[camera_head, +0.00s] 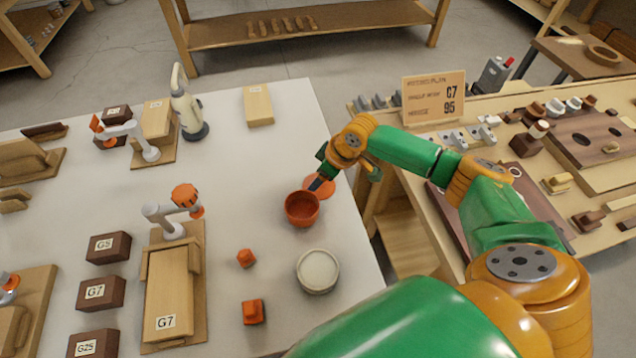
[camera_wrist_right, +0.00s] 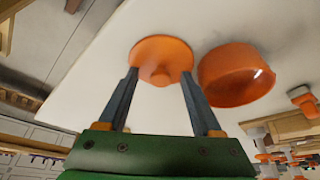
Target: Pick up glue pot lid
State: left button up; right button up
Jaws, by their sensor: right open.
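The orange glue pot lid (camera_head: 325,188) lies flat on the white bench near its right edge, just behind the orange pot (camera_head: 302,209). In the right wrist view the lid (camera_wrist_right: 160,52) is a round disc with a small knob. The open pot (camera_wrist_right: 236,76) stands beside it. My right gripper (camera_head: 320,181) is over the lid and hides part of it in the head view. In the wrist view its fingers (camera_wrist_right: 159,76) are open and empty, with the knob showing between the tips. I cannot tell whether they touch the lid. My left gripper is not in view.
A round pale-topped container (camera_head: 318,271) and two small orange pieces (camera_head: 246,258) stand in front of the pot. Wooden fixtures (camera_head: 168,300) and labelled brown blocks (camera_head: 97,292) fill the left side. A second bench (camera_head: 590,225) with a sign (camera_head: 434,97) stands to the right.

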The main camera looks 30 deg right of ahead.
jog(key=shift+s+r, duration=0.1)
jog(key=shift+s, duration=0.1)
jog(key=c, duration=0.4)
grip_shut()
